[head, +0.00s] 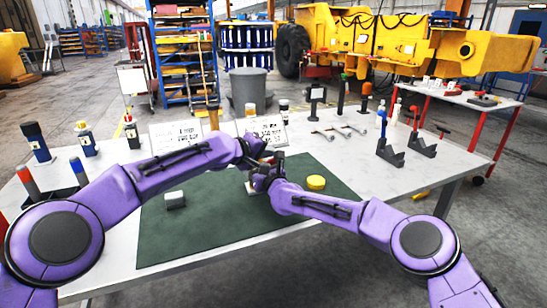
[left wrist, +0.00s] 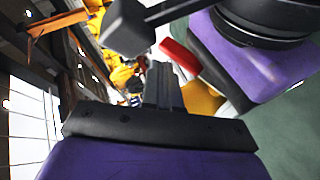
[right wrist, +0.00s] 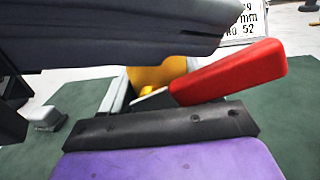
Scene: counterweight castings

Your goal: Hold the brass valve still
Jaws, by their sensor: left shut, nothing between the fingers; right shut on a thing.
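The brass valve (right wrist: 158,74) shows in the right wrist view as a yellow-brown body with a red lever (right wrist: 235,72) reaching up to the right. In the left wrist view its body (left wrist: 203,98) and red lever are partly covered. In the head view the hands mostly hide it over the green mat. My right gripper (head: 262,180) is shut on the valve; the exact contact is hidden. My left gripper (head: 270,163) is shut and empty, close beside the valve and the right hand. Its closed fingers (left wrist: 163,85) show in the left wrist view.
The green mat (head: 200,240) holds a grey block (head: 174,201) at left and a yellow round piece (head: 316,182) at right. White sign cards (head: 176,135) and several bottles stand along the back. Dark angled stands (head: 390,152) are at right. The front of the mat is clear.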

